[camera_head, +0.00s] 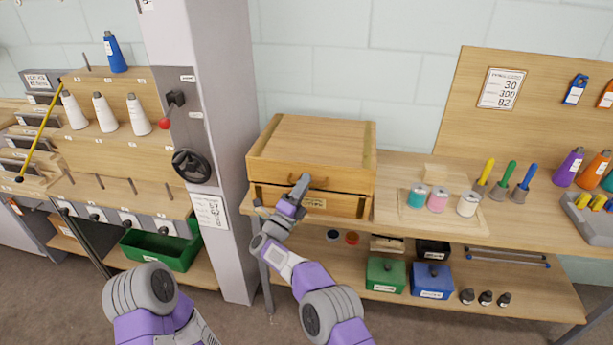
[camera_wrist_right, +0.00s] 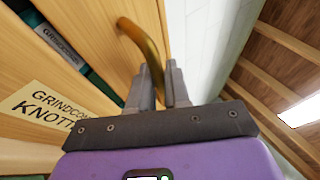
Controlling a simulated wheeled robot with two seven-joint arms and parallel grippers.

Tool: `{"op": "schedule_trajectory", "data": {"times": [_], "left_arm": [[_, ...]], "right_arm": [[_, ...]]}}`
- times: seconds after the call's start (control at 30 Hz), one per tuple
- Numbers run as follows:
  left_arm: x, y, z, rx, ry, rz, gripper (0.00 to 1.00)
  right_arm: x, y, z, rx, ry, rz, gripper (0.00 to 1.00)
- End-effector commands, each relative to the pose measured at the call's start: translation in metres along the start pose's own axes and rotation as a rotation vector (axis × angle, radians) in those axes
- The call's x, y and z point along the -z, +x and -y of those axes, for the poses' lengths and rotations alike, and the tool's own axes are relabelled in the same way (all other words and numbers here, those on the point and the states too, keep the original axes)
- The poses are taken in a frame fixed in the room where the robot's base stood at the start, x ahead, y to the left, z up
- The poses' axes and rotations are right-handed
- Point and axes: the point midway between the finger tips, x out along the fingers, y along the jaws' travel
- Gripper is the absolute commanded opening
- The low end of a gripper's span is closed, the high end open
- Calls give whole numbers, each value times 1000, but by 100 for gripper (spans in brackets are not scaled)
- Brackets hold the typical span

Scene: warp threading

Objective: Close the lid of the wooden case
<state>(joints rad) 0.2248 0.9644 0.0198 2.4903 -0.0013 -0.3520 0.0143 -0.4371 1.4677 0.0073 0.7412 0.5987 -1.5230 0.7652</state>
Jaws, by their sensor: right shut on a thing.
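The wooden case (camera_head: 362,208) stands on the bench in the middle of the head view. Its lid (camera_head: 315,135) lies low over the box, with a narrow dark gap along the front. In the right wrist view a green strip of the inside shows in the gap, beside the labelled wooden front (camera_wrist_right: 45,105). A curved brass handle (camera_wrist_right: 140,38) runs between the fingers of my right gripper (camera_wrist_right: 160,75). That gripper, also in the head view (camera_head: 303,182), is shut on the handle at the case's front. My left arm shows at the lower left; its gripper is out of view.
A grey column (camera_head: 215,90) with a black handwheel stands close left of the case. Thread spools (camera_head: 437,200) sit on a wooden board to the right. Green and blue boxes (camera_head: 432,280) are on the shelf below. The wall behind the case is bare.

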Motion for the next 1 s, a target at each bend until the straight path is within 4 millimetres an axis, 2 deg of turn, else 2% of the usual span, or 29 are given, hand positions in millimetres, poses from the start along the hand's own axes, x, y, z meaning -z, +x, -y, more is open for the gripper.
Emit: {"op": "schedule_trajectory", "data": {"times": [0.03,0.2,0.67,0.7,0.8,0.83,1.0], "left_arm": [[0,2,1,0,0,0,43],[0,4,1,0,0,0,43],[0,4,2,0,0,0,43],[0,4,2,0,0,0,43],[0,4,2,0,0,0,43],[0,4,2,0,0,0,43],[0,4,2,0,0,0,43]], "right_arm": [[2,-2,-6,9,1,-2,0],[3,-6,-13,31,11,-1,0],[4,-10,-19,32,10,1,0],[4,-10,-19,31,10,1,20],[4,-10,-19,30,9,2,35],[4,-10,-19,30,10,2,38],[4,-10,-19,31,10,2,38]]}}
